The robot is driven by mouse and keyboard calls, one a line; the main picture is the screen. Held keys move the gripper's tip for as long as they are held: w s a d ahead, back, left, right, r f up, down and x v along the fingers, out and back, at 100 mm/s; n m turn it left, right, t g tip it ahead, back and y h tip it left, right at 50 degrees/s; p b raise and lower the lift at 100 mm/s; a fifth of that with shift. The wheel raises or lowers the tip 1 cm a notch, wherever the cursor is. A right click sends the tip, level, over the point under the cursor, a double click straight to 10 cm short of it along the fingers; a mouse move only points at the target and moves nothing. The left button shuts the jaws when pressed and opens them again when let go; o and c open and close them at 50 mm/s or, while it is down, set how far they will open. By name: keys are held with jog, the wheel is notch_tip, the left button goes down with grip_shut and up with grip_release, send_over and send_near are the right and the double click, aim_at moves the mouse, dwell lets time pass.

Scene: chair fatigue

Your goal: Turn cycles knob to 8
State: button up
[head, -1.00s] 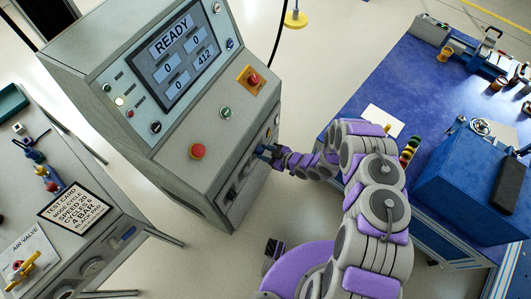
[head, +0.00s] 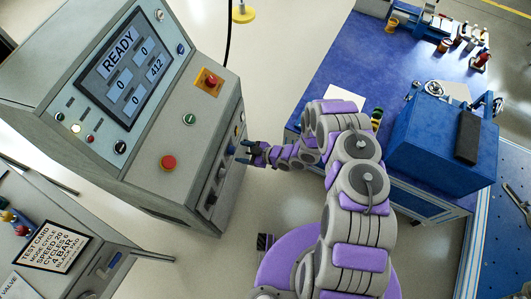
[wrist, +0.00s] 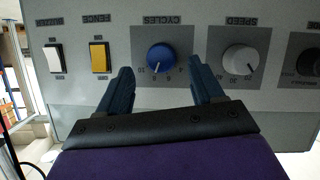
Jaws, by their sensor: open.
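The blue cycles knob (wrist: 160,58) is on the grey front panel, upside down in the wrist view, under the label CYCLES. Its white pointer line faces the lower side of the picture, near the small printed numbers; the exact number is too small to tell. My gripper (wrist: 163,76) is open and empty, its two dark fingers below the knob to the left and right, apart from it. In the head view my gripper (head: 251,152) is close to the console's front face, and the knob is hard to make out there.
A grey-white speed knob (wrist: 239,59) is right of the right finger, and a dark knob (wrist: 309,62) lies beyond. A yellow fence switch (wrist: 99,57) and a white switch (wrist: 54,58) are on the left. The console screen (head: 126,67) reads READY. A blue bench (head: 330,80) stands right.

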jog(key=p+v, duration=0.1)
jog(key=v, duration=1.2)
jog(key=shift+d+r+p, duration=0.15)
jog(key=shift+d+p, duration=0.1)
jog(key=shift+p, duration=0.1)
